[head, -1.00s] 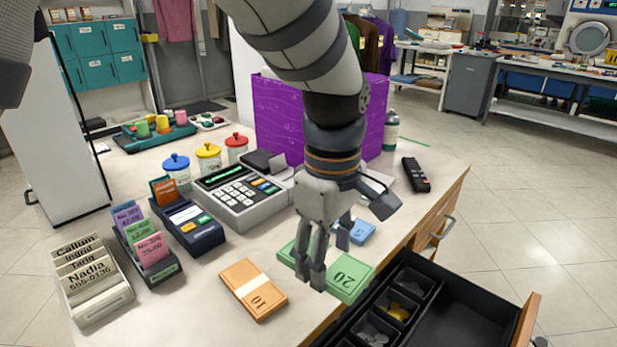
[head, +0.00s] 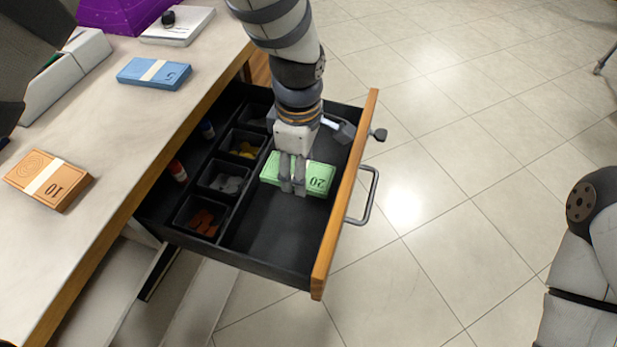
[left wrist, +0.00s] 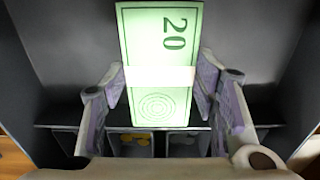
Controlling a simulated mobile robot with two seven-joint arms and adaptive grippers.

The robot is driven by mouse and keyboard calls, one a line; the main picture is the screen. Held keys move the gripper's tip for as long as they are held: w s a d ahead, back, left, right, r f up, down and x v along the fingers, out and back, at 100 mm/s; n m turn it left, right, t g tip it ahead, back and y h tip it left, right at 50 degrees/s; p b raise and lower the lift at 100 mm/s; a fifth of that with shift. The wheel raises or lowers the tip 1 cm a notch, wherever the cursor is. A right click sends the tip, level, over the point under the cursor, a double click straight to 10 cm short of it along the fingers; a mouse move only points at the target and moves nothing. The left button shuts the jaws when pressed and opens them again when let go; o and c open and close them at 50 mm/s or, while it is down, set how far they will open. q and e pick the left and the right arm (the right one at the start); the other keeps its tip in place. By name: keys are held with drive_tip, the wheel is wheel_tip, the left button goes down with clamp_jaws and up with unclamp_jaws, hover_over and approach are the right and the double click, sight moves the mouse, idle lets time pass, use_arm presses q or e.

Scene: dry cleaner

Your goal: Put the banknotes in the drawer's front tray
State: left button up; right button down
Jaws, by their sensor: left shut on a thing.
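The green 20 banknote bundle (head: 319,179) with a pale band is over the wide front tray (head: 268,238) of the open drawer. My left gripper (head: 293,190) is shut on it, fingers pointing down. The left wrist view shows the bundle (left wrist: 160,108) between both fingers; I cannot tell whether it touches the tray floor. The orange 10 bundle (head: 48,181) lies on the counter at the left. The blue 5 bundle (head: 154,73) lies farther back on the counter. My right gripper is not in view.
The drawer's front panel (head: 345,190) has a metal handle (head: 364,195). Behind the front tray are small coin cups, with copper (head: 203,220), silver (head: 227,182) and yellow (head: 243,150) contents. The near part of the front tray is empty. Tiled floor lies right of the drawer.

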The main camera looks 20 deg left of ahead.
use_arm(q)
drive_tip(key=shift+f, duration=2)
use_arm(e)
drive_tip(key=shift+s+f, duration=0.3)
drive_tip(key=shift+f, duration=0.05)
use_arm(q)
drive_tip(key=shift+f+b, duration=0.15)
drive_tip(key=shift+b, duration=0.15)
drive_tip(key=o, duration=1.2)
wheel_tip(320, 180, up, 12)
drive_tip(key=shift+r+p, duration=0.15)
drive_tip(key=shift+p, duration=0.85)
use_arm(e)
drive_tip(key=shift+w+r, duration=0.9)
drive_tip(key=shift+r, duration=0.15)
